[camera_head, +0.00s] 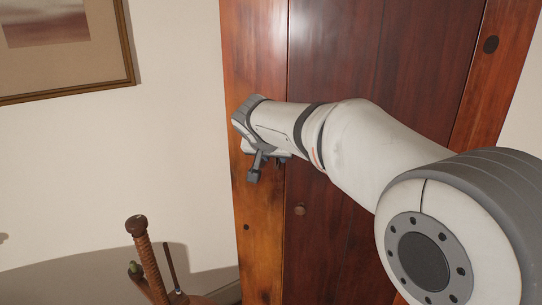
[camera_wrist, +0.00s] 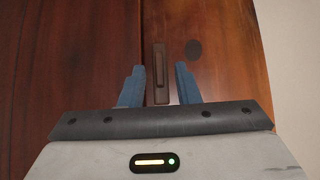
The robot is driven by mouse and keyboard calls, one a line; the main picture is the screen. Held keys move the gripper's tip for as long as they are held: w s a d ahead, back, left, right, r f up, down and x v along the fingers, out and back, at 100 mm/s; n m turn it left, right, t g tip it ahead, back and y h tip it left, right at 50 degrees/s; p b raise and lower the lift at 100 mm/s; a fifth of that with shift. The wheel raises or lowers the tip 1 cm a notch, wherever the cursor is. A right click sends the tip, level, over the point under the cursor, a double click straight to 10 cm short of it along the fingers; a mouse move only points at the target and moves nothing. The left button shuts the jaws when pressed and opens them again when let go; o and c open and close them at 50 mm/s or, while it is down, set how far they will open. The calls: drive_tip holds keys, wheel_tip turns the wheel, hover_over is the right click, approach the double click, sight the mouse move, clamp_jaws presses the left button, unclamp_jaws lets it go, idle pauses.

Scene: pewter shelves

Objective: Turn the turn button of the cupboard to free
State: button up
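The turn button (camera_wrist: 161,74) is a dark brown narrow bar on the cupboard (camera_wrist: 80,60). In the wrist view it stands lengthwise, close to the seam between the dark door panel and the lighter frame post. My gripper (camera_wrist: 159,67) is open, with one blue finger on each side of the button and a visible gap to both. I cannot tell how deep the fingers reach. In the head view my gripper (camera_head: 257,166) is at the left post of the cupboard (camera_head: 262,50); the button is not distinguishable there.
A small round knob (camera_head: 299,209) sits on the door below my gripper. A dark round spot (camera_wrist: 194,49) marks the post beside the button. A framed picture (camera_head: 60,45) hangs at left. A brown post with a round top (camera_head: 137,226) stands at lower left.

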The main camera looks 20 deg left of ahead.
drive_tip(key=v, duration=0.7)
drive_tip(key=shift+s+r+b, duration=0.25)
drive_tip(key=shift+s+b, duration=0.05)
drive_tip(key=s+d+f+g+h+p, duration=0.1)
drive_tip(key=s+d+f, duration=0.1)
drive_tip(key=d, duration=0.6)
drive_tip(key=s+d+f+g, duration=0.1)
drive_tip(key=s+d+f, duration=0.15)
drive_tip(key=d, duration=0.45)
drive_tip(key=s+d+f+g+h+p, duration=0.1)
drive_tip(key=d+f, duration=0.2)
drive_tip(key=d, duration=0.5)
drive_tip(key=s+d+f+g, duration=0.1)
drive_tip(key=s+d+f, duration=0.4)
drive_tip(key=s, duration=0.3)
drive_tip(key=s+d+f+m+g+y, duration=0.1)
drive_tip(key=s+d+f+g, duration=0.1)
drive_tip(key=s+d+f, duration=0.3)
drive_tip(key=s+d+p, duration=0.1)
drive_tip(key=s, duration=0.3)
drive_tip(key=shift+d+f, duration=0.15)
drive_tip(key=shift+d, duration=0.15)
